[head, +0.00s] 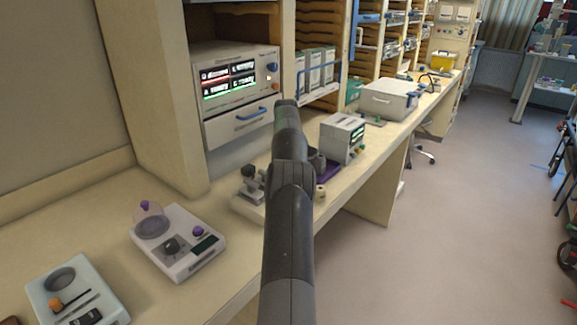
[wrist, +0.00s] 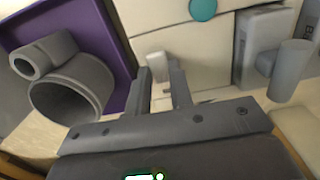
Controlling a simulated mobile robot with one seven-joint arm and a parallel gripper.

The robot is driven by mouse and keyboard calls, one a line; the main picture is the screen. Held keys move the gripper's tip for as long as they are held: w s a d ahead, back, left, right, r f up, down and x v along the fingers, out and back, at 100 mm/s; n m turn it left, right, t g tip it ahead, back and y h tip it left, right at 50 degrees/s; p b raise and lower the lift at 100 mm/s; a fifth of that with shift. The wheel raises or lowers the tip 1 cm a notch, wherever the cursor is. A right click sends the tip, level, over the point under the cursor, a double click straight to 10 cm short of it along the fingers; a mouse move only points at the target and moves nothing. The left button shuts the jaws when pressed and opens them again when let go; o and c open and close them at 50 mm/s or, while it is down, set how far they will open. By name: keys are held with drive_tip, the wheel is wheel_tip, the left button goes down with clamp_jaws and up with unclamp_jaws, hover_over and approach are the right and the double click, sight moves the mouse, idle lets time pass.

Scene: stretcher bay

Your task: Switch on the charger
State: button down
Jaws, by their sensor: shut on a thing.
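My gripper (wrist: 161,72) shows in the wrist view with its two fingers close around a small pale switch lever (wrist: 157,63). The lever stands out from a cream panel (wrist: 150,22) with a round teal spot (wrist: 203,8) on it. I take this panel to be part of the charger, but I cannot tell for sure. In the head view my arm hides the gripper and the lever. Whether the lever is at on or off cannot be told.
A purple tray (wrist: 108,18) with grey cylinders (wrist: 72,92) lies left of the fingers. A grey knobbed part (wrist: 290,68) stands to the right. On the bench are a box with a display (head: 342,137), a scale-like device (head: 178,243) and a shelf unit with screens (head: 235,78).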

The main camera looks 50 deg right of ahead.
drive_tip(key=c, duration=1.3)
unclamp_jaws()
drive_tip(key=shift+r, duration=0.1)
drive_tip(key=shift+r, duration=1.95)
drive_tip(key=s+r, duration=0.2)
drive_tip(key=s, duration=0.1)
drive_tip(key=s+d+r, duration=0.1)
drive_tip(key=s+r, duration=0.1)
drive_tip(key=s, duration=0.2)
drive_tip(key=s+d+r, duration=0.1)
drive_tip(key=s+r, duration=0.2)
drive_tip(key=s, duration=0.1)
drive_tip(key=shift+s, duration=0.25)
